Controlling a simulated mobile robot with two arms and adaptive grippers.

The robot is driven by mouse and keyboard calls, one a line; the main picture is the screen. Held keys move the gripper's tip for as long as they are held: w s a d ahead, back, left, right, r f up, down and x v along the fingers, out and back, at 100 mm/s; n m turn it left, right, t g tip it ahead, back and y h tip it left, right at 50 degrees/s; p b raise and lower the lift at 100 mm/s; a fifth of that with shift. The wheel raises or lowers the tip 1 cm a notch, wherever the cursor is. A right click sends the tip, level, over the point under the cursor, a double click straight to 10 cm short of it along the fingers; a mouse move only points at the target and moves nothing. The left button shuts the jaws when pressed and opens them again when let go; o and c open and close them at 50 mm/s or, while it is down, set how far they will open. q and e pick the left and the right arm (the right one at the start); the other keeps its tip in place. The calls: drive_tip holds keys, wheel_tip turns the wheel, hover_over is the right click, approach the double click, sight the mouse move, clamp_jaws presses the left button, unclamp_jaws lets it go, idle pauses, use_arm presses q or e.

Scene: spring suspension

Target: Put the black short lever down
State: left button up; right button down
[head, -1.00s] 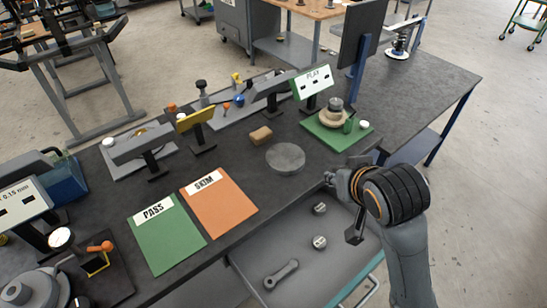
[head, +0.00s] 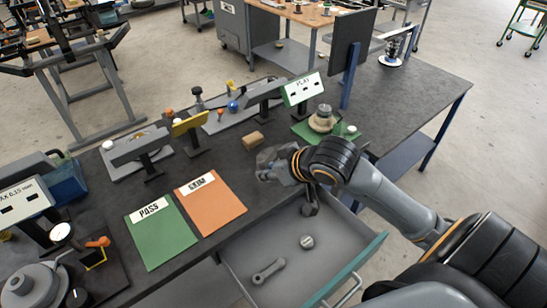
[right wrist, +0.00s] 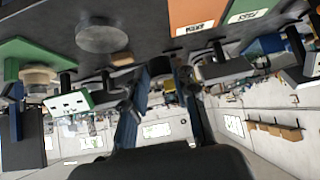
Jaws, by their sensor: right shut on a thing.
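My right gripper (head: 266,166) is above the dark bench, beside the orange SKIM mat and in front of the tan block, and hides the round grey disc in the head view. In the right wrist view its two fingers (right wrist: 163,92) are closed in on a small dark piece, the black short lever (right wrist: 160,66). Its outline is hard to make out there, and it cannot be told apart in the head view. The grey disc (right wrist: 103,38) shows to one side of the fingers in the right wrist view. My left gripper is out of view.
The orange SKIM mat (head: 211,207) and green PASS mat (head: 160,232) lie on the bench (head: 246,216). A tan block (head: 253,139) lies behind my gripper. The open drawer (head: 248,264) holds a grey link (head: 268,270) and small round parts (head: 307,242). Instruments stand along the back.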

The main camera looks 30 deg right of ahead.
sight(274, 155)
drive_tip(key=w+d+f, duration=0.1)
drive_tip(key=w, duration=0.1)
drive_tip(key=w+d+f+p, duration=0.1)
drive_tip(key=w+d, duration=0.1)
drive_tip(key=w+d+f+p, duration=0.1)
drive_tip(key=w+d, duration=0.1)
drive_tip(key=w+d+f, duration=0.1)
drive_tip(key=f, duration=0.1)
drive_tip(key=w+d+f, duration=0.1)
drive_tip(key=w+f, duration=0.1)
drive_tip(key=w+d+f+p, duration=0.1)
drive_tip(key=f, duration=0.1)
drive_tip(key=shift+w+d+f, duration=0.1)
drive_tip(key=shift+w+d, duration=0.15)
drive_tip(key=shift+w, duration=0.15)
wheel_tip(274, 155, down, 3)
drive_tip(key=shift+w+d+r+p, duration=0.1)
drive_tip(key=shift+w+d+p, duration=0.05)
drive_tip(key=shift+p, duration=0.6)
drive_tip(key=shift+f, duration=0.4)
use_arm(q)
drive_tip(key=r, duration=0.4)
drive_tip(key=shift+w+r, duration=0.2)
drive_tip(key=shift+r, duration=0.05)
